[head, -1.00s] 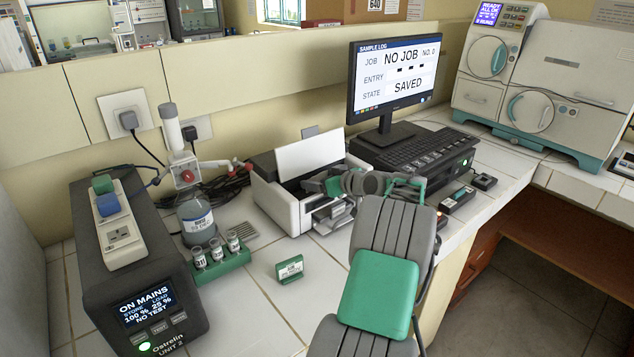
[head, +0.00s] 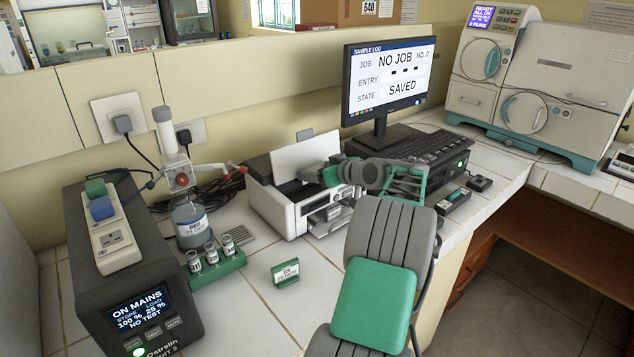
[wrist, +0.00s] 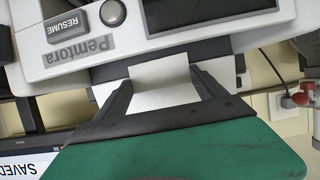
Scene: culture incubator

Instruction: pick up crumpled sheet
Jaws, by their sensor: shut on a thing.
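My gripper (wrist: 164,84) is seen in the wrist view, its two dark fingers reaching toward the front of a white printer (wrist: 200,32). A pale piece of paper, which I take as the crumpled sheet (wrist: 160,70), shows between the fingers, and they are shut on it. Its folds and far end cannot be made out. In the head view my gripper (head: 313,175) is at the printer (head: 268,208), just in front of its upright white panel (head: 305,153). The sheet cannot be told apart there.
A monitor (head: 387,85) and keyboard stand right of the printer. Left are a vial rack (head: 216,265), a bottle (head: 190,225) and a dark power unit (head: 125,270). A small green sign (head: 286,272) stands on the tiles in front. Bare tiles lie around it.

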